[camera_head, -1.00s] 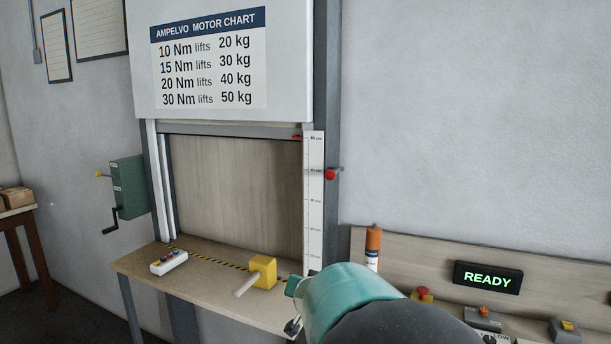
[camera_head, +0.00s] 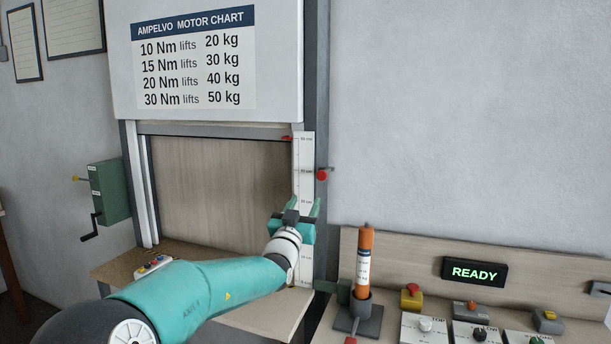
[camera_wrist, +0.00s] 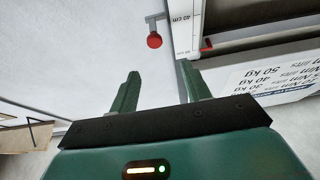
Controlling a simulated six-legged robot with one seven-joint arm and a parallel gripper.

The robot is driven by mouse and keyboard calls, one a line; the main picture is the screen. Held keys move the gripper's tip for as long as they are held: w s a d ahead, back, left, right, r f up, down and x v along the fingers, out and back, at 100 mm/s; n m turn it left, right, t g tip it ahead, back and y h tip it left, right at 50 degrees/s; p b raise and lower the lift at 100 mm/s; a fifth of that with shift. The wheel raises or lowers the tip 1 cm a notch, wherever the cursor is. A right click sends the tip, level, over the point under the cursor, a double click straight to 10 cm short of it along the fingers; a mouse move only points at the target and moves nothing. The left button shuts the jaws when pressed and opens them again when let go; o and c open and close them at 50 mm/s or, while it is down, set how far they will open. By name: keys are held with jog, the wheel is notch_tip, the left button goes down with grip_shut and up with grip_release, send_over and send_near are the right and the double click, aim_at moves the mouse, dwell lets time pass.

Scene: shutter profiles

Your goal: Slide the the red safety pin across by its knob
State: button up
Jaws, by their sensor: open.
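The red safety pin's round knob (camera_head: 321,175) sticks out at the right side of the shutter frame, beside the height scale. It also shows in the wrist view as a red knob (camera_wrist: 154,41) on a short grey rod, ahead of my fingertips. My gripper (camera_head: 297,210) is in front of the scale, below and left of the knob in the head view. In the wrist view its two green fingers (camera_wrist: 160,78) are apart with nothing between them. The knob is clear of both fingers.
The white height scale (camera_head: 304,160) has a small red pointer (camera_head: 286,138) near its top. The shutter (camera_head: 215,110) is raised above the bench opening. An orange cylinder (camera_head: 364,262) stands in a dark holder at right, near a lit READY sign (camera_head: 474,271). The wall right of the knob is bare.

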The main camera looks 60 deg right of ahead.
aim_at(321, 176)
jog(key=x, duration=1.4)
jog(key=shift+s+d+f, duration=0.2)
jog(key=shift+s+f, duration=0.1)
jog(key=shift+s, duration=0.1)
jog(key=shift+c, duration=0.2)
grip_shut()
